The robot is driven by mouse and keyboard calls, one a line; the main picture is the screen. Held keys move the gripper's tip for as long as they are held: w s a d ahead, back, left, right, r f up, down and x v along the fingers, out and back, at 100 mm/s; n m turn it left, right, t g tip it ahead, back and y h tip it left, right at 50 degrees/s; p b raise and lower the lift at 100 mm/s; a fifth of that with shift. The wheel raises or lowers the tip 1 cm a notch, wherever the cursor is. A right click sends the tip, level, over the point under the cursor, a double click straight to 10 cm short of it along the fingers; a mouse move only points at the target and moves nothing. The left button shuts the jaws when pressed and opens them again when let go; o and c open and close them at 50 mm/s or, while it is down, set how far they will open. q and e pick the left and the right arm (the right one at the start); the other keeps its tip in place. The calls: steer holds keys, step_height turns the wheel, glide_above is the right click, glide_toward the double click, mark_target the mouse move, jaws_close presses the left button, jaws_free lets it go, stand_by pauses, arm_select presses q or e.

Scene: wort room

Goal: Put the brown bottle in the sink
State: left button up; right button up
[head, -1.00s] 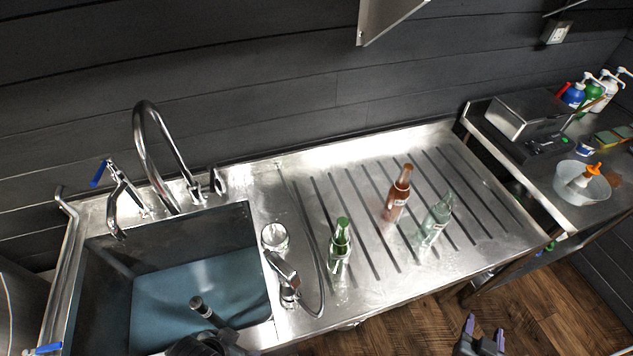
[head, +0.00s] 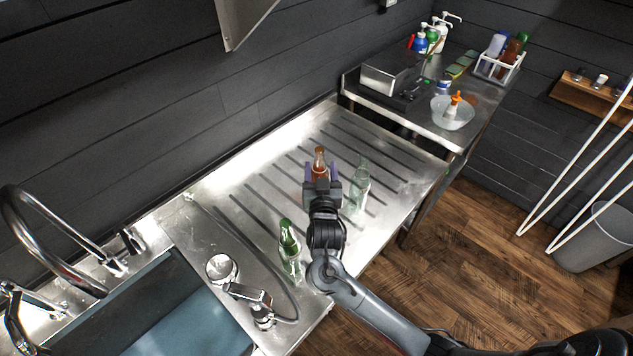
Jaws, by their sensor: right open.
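The brown bottle (head: 319,157) stands upright on the ribbed steel drainboard in the head view. My right gripper (head: 321,178) is open at the bottle, its purple-tipped fingers on either side as seen from here; the gripper hides the bottle's lower part. I cannot tell whether the fingers touch it. The sink (head: 187,325) is at the lower left, a steel basin with a blue-grey bottom, partly cut off by the frame. My left gripper is not in view.
A clear bottle (head: 359,185) stands close to the right of the brown bottle. A green bottle (head: 289,243) stands nearer the sink. The faucet (head: 60,250) arches over the sink.

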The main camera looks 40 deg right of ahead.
mark_target(320, 154)
steer(key=shift+p+x, duration=0.35)
steer(key=shift+x, duration=3.5)
steer(key=shift+c, duration=0.3)
jaws_close()
